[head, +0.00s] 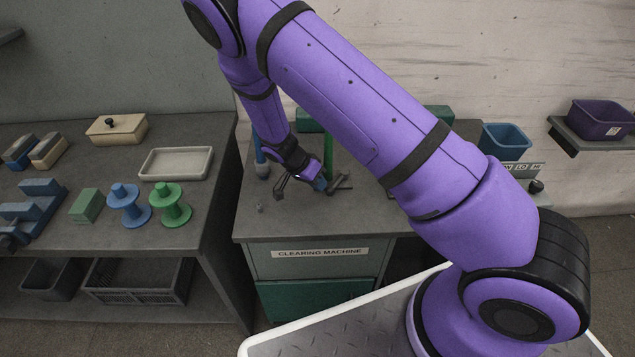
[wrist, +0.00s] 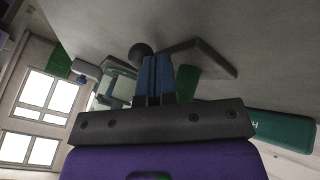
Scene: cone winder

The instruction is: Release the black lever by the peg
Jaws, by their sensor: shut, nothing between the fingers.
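My gripper (wrist: 155,68) is shut, its two blue fingers together with nothing between them. In the head view my gripper (head: 320,184) is low over the clearing machine's grey top. A dark bent bar (wrist: 205,52), which looks like the black lever, lies just beyond and to the right of the fingertips in the wrist view. In the head view the dark bar (head: 343,182) is right beside the fingertips. A dark ball (wrist: 139,52) is at the fingertips; I cannot tell whether they touch. A small grey peg-like piece (head: 260,208) stands near the machine's front left.
A green post (head: 328,153) rises behind my gripper and a blue post (head: 259,152) stands to its left. The machine top's front (head: 300,228) is clear. The left table holds a blue spool (head: 129,205), a green spool (head: 169,204) and a pale tray (head: 176,163).

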